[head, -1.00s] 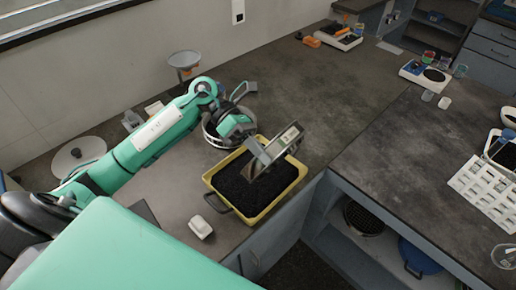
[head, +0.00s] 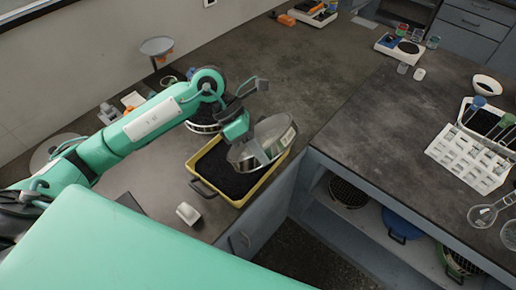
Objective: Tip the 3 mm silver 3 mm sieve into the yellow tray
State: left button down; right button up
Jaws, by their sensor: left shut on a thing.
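The silver sieve (head: 270,137) is held in the air above the right part of the yellow tray (head: 257,190). It is tilted, with a broad round face towards the camera and a label on its side wall. I cannot tell whether any material is in it. My left gripper (head: 238,129) is shut on the sieve's rim at its upper left. The tray stands on the bench near its front edge and holds dark granular material. The sieve hides the tray's right part. My right gripper is not in view.
Another round silver sieve or pan (head: 201,128) stands behind the tray, partly hidden by my left arm. A white rack (head: 468,158) stands on the right bench. The bench behind the tray is mostly clear.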

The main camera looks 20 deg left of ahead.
pick_arm(q)
jog(key=d+f+y, duration=0.2)
jog(key=y, duration=0.1)
jog(key=d+f+t+y+b, duration=0.1)
jog(key=f, duration=0.1)
jog(key=shift+s+y, duration=0.3)
jog(key=shift+s, duration=0.1)
jog(key=f+y+b, duration=0.2)
jog(key=d+f+t+y, duration=0.1)
jog(key=f, duration=0.1)
jog(key=shift+s+f+y+b, duration=0.1)
jog(key=shift+y+b, duration=0.3)
jog(key=shift+a, duration=0.1)
